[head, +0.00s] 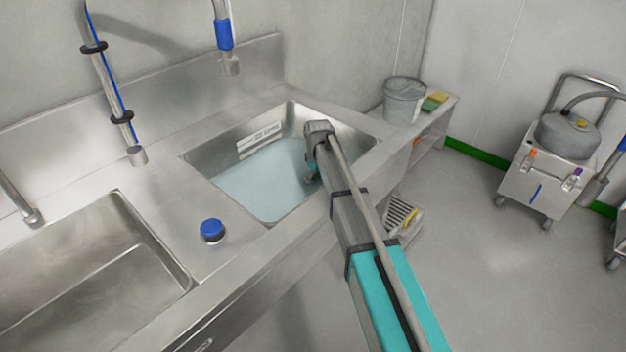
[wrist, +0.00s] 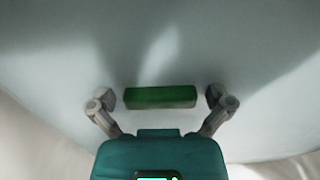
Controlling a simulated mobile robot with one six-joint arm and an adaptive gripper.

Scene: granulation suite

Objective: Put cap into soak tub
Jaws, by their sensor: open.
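The soak tub appears to be the right-hand sink basin (head: 226,187), with pale blue liquid in it and a white label on its back wall. My gripper (wrist: 160,97) is open, low over or in the basin near its right side; in the head view my arm hides most of it. A dark green block-like object (wrist: 160,98) lies between the spread fingers in the wrist view, with a gap to each finger. I cannot tell whether it is the cap or how deep it lies. A round blue-topped item (head: 212,229) stands on the counter left of the basin.
An empty steel basin (head: 85,275) is at the left. Hoses and a tap (head: 22,205) rise behind the counter. A grey bucket (head: 404,100) and sponges (head: 435,101) stand beyond the tub. A wheeled machine (head: 548,165) stands on the floor at right.

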